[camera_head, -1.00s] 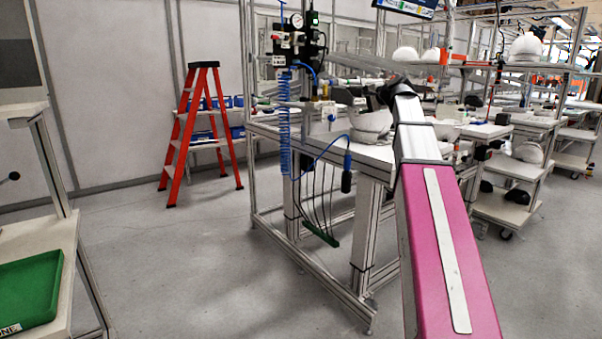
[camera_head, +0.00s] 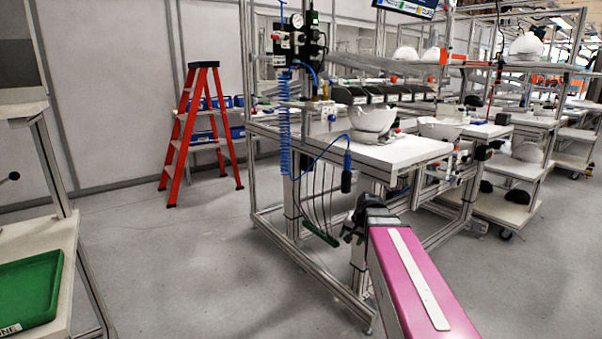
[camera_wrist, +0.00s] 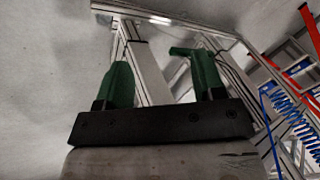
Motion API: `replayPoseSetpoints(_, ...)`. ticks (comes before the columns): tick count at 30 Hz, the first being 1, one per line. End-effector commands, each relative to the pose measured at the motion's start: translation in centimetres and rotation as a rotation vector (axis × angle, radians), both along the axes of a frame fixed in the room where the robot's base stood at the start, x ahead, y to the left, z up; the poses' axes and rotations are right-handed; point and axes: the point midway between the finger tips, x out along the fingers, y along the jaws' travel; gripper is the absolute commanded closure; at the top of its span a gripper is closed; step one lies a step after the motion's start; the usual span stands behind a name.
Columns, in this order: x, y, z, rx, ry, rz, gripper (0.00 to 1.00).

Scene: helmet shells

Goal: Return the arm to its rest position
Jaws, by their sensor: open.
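My gripper (camera_wrist: 162,82) shows in the wrist view with two green fingers spread apart and nothing between them. In the head view my pink arm reaches up from the bottom edge, and its dark wrist end is low in front of the workbench (camera_head: 395,152), below the level of its top.
White helmet shells (camera_head: 372,120) sit on the workbench, and another white shell (camera_head: 438,128) is to their right. A blue coiled hose (camera_head: 284,125) hangs at the bench's left post. A red ladder (camera_head: 203,130) stands behind. A green tray (camera_head: 30,290) is at left. Floor between is clear.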

Motion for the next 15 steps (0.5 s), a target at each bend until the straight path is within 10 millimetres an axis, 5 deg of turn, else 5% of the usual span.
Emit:
replayPoseSetpoints(6, -7.2, 0.2, -7.3, -0.141, 0.123, 0.146, 0.37)
replayPoseSetpoints(15, -14.4, -0.2, -13.1, -0.278, 0.251, 0.316, 0.37)
